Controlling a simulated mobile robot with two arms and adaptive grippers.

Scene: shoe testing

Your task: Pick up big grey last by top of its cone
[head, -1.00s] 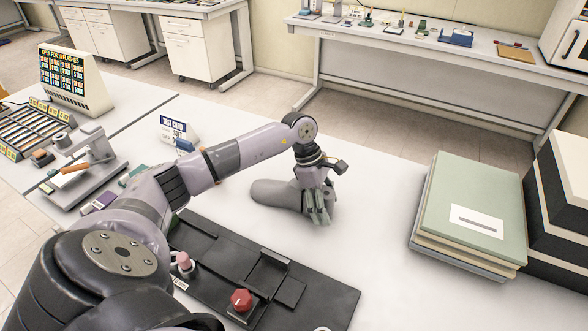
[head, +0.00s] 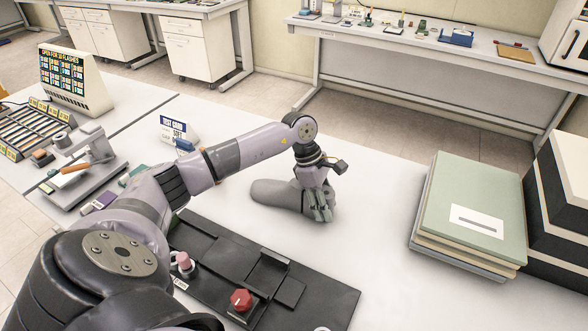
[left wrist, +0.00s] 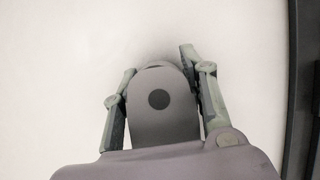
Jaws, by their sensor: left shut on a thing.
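The big grey last (head: 275,194) lies on the white table, its toe pointing left and its cone end at the right. My left gripper (head: 319,212) comes down over the cone end and is shut on it. In the left wrist view, the top of the last's cone (left wrist: 160,112), with a dark round hole, sits between the two fingers of my left gripper (left wrist: 160,85). The last still appears to rest on the table. My right gripper is not in view.
A black fixture (head: 225,262) with a red knob (head: 241,299) lies in front of the last. A stack of green and cream sheets (head: 470,205) stands to the right, beside black and white boxes (head: 560,215). A test card (head: 178,130) stands behind my arm.

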